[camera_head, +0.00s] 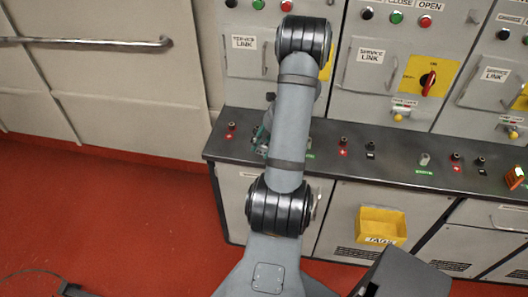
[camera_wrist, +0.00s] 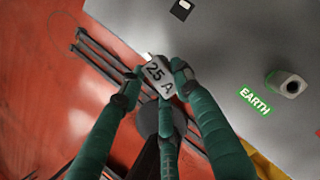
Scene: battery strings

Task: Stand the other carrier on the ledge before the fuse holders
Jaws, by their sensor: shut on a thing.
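My gripper (camera_wrist: 158,84) is shut on a small pale carrier (camera_wrist: 159,74) marked "25 A", with its green-sleeved fingers closed around it. In the wrist view the carrier shows by the edge of the grey ledge (camera_wrist: 225,55); I cannot tell whether it touches the ledge. In the head view my gripper (camera_head: 263,140) is mostly hidden behind my arm, near the left part of the ledge (camera_head: 395,167), and the carrier cannot be made out. I cannot clearly identify the fuse holders or a second carrier.
A pale post (camera_head: 424,159) with a green EARTH label stands on the ledge, among several small terminals. A yellow TAGS bin (camera_head: 382,223) hangs below. Panels with a red rotary switch (camera_head: 428,82) rise behind.

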